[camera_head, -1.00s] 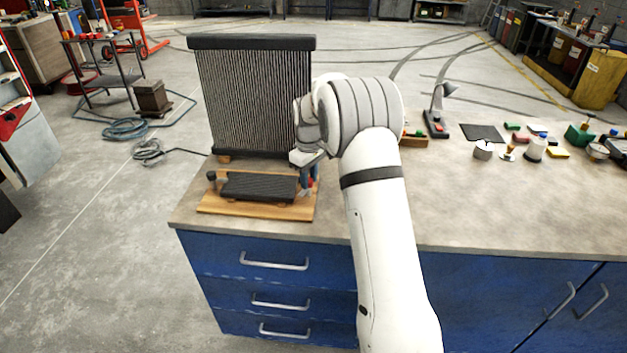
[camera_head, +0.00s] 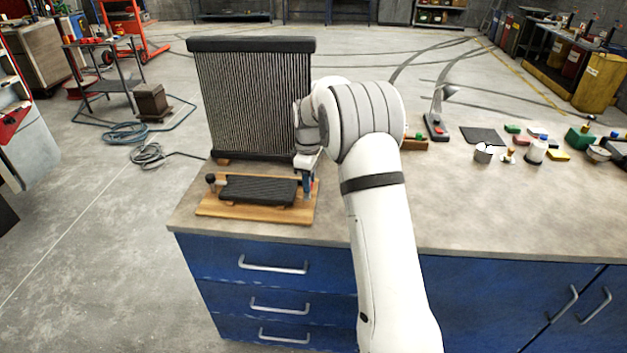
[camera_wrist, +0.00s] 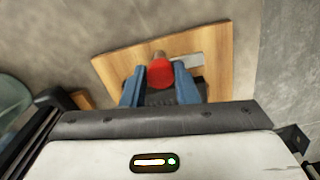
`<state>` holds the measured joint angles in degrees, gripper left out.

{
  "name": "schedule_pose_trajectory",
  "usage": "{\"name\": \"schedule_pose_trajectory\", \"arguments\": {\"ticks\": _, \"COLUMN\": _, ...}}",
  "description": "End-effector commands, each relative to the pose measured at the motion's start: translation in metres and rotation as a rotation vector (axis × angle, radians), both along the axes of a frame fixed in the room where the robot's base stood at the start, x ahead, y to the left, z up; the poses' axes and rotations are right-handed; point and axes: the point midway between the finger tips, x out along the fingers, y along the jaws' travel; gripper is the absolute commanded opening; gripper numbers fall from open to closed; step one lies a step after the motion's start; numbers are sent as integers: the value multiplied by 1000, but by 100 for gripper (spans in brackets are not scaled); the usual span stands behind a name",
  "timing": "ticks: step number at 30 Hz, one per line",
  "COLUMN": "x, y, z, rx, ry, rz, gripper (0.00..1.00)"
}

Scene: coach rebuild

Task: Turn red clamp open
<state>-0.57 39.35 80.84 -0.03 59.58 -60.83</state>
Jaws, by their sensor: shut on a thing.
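The red clamp (camera_wrist: 160,74) shows as a red rounded knob in the wrist view, over a wooden board (camera_wrist: 215,45). My gripper (camera_wrist: 160,80) has its two blue fingers on either side of the knob, shut on it. A grey metal strip (camera_wrist: 188,61) shows just beyond the knob. In the head view, my gripper (camera_head: 307,184) is low at the right end of the board (camera_head: 235,211), beside a black ribbed block (camera_head: 258,189). The clamp is mostly hidden there by my fingers.
A tall black finned panel (camera_head: 255,100) stands close behind the board, left of my wrist. A black knob (camera_head: 211,179) stands at the board's left end. A small lamp (camera_head: 437,110) and several small parts lie at the back right. The bench front right is clear.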

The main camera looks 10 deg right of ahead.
Motion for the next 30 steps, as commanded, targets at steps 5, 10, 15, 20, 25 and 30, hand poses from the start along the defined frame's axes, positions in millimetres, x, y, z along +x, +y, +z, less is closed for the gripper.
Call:
{"name": "schedule_pose_trajectory", "arguments": {"ticks": 5, "x": -5, "y": 2, "z": -5, "rx": 2, "ry": 19, "rz": 1, "gripper": 4}}
{"name": "schedule_pose_trajectory", "arguments": {"ticks": 10, "x": -4, "y": 2, "z": -5, "rx": 2, "ry": 17, "rz": 1, "gripper": 38}}
{"name": "schedule_pose_trajectory", "arguments": {"ticks": 15, "x": -3, "y": 1, "z": -3, "rx": 2, "ry": 12, "rz": 0, "gripper": 49}}
{"name": "schedule_pose_trajectory", "arguments": {"ticks": 20, "x": -2, "y": 1, "z": -2, "rx": 1, "ry": 8, "rz": 0, "gripper": 49}}
{"name": "schedule_pose_trajectory", "arguments": {"ticks": 25, "x": -1, "y": 1, "z": 11, "rx": 1, "ry": 3, "rz": 0, "gripper": 49}}
{"name": "schedule_pose_trajectory", "arguments": {"ticks": 30, "x": -3, "y": 1, "z": 40, "rx": 1, "ry": 3, "rz": 0, "gripper": 49}}
